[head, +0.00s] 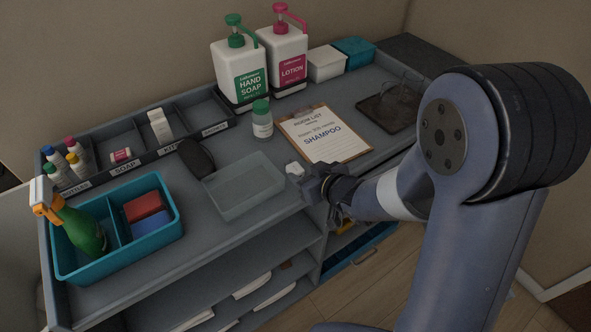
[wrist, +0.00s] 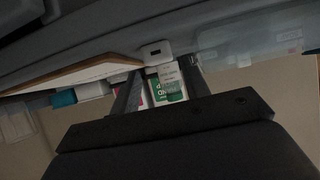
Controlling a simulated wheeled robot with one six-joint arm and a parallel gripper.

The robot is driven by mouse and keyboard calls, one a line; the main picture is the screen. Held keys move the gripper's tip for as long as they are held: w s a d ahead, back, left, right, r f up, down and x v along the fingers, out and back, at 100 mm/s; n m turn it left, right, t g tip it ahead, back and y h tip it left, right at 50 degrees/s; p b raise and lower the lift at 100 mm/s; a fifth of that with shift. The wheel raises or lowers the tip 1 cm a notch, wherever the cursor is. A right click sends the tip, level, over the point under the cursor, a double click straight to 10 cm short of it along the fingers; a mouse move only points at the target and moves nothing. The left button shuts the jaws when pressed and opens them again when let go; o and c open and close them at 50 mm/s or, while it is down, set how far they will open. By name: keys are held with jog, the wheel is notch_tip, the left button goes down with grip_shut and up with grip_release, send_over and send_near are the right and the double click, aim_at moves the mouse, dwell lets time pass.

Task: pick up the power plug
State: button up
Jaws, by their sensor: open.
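The power plug, seen as a small white block (head: 294,169), lies on the counter near its front edge, between the clipboard and the clear tray. In the wrist view the white block (wrist: 158,51) shows a dark slot and sits just beyond the fingertips, roughly between them. My gripper (head: 314,182) is at the counter's front edge, just right of the block in the head view. In the wrist view my gripper (wrist: 160,76) has its two fingers apart with nothing held. Contact between fingers and block cannot be told. The fingers are partly hidden in the head view.
The clipboard (head: 322,137) lies behind the block and the clear tray (head: 243,187) to its left. A small white bottle (head: 262,120), soap (head: 237,68) and lotion (head: 285,55) pumps stand farther back. A teal caddy (head: 117,230) is at left. Open shelves lie below the counter.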

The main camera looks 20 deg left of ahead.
aim_at(295, 168)
jog(key=shift+p+x, duration=0.4)
jog(key=shift+x, duration=1.95)
jog(key=shift+c, duration=0.5)
jog(key=shift+r, duration=0.1)
jog(key=c, duration=0.6)
jog(key=shift+c, duration=0.2)
